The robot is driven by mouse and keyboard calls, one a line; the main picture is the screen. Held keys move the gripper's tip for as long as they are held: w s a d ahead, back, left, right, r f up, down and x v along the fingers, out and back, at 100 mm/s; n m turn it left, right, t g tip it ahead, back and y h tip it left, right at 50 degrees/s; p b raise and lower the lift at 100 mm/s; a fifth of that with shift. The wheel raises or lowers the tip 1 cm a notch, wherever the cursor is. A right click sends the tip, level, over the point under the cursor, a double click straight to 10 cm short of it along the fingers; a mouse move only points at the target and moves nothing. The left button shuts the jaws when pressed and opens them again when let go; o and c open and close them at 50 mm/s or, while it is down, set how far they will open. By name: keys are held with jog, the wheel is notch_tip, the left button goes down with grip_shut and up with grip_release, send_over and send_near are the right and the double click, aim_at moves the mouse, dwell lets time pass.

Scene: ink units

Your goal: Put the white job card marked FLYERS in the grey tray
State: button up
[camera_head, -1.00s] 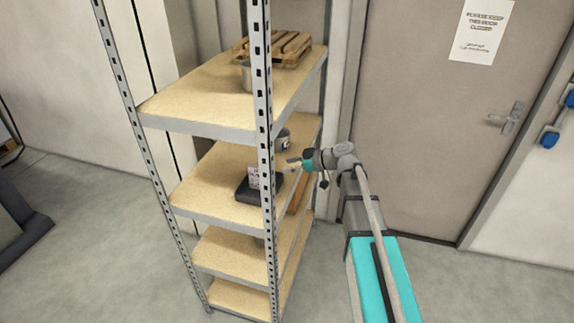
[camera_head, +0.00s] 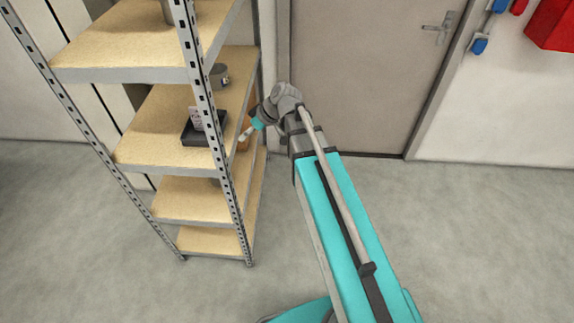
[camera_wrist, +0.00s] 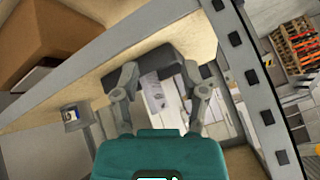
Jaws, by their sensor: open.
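A small dark grey tray-like object (camera_head: 204,127) sits on the second shelf from the top in the head view. A white card with dark print (camera_head: 196,118) stands upright at it; its words are too small to read. My gripper (camera_head: 244,134) is at the right side of the rack, to the right of the tray. In the wrist view my gripper (camera_wrist: 167,84) is open. A whitish printed card (camera_wrist: 154,92) shows between its fingers, in front of a dark grey object (camera_wrist: 158,64), likely the tray. I cannot tell any contact with the card.
The metal rack's perforated post (camera_head: 205,90) stands close to my gripper. A grey tin (camera_head: 218,75) stands farther back on that shelf. A brown box (camera_wrist: 65,35) shows at the wrist view's upper left. The floor (camera_head: 480,240) at right is clear.

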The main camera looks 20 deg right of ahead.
jog(key=s+d+f+m+g+h, duration=0.2)
jog(key=s+d+f+m+h, duration=0.2)
jog(key=s, duration=0.9)
jog(key=d+m+h, duration=0.3)
jog(key=d+m, duration=0.2)
jog(key=shift+d+f+h, duration=0.2)
jog(key=shift+d+h, duration=0.05)
jog(key=shift+h, duration=0.15)
jog(key=shift+d, duration=0.1)
